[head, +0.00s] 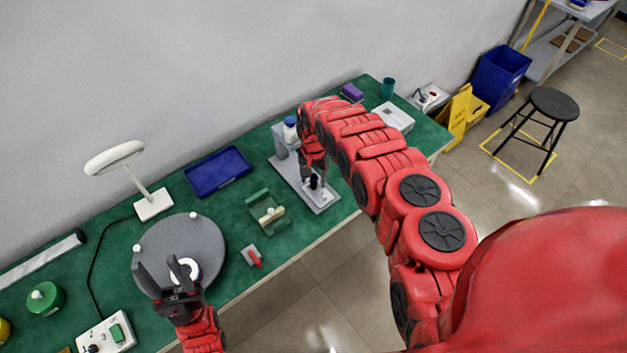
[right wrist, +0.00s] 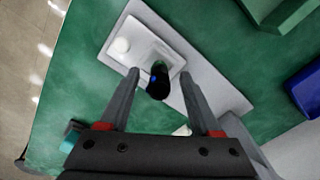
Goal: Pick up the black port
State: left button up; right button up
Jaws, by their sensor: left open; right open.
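The black port (right wrist: 158,82) stands on a pale grey plate fixture (right wrist: 215,84), between the fingers of my right gripper (right wrist: 163,88) in the right wrist view. Both fingers are spread, with a gap on each side of the port. In the head view the black port (head: 314,182) shows small and dark below my right gripper (head: 313,176), on the grey fixture (head: 325,201). My left gripper (head: 172,272) is open and empty above the round grey turntable (head: 212,238).
A green holder (head: 267,213), a blue tray (head: 217,168), a red-handled tool (head: 253,257) and a lamp (head: 154,204) are on the green table.

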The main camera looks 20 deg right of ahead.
grip_shut()
jog(key=shift+r, duration=0.1)
dwell(0.5)
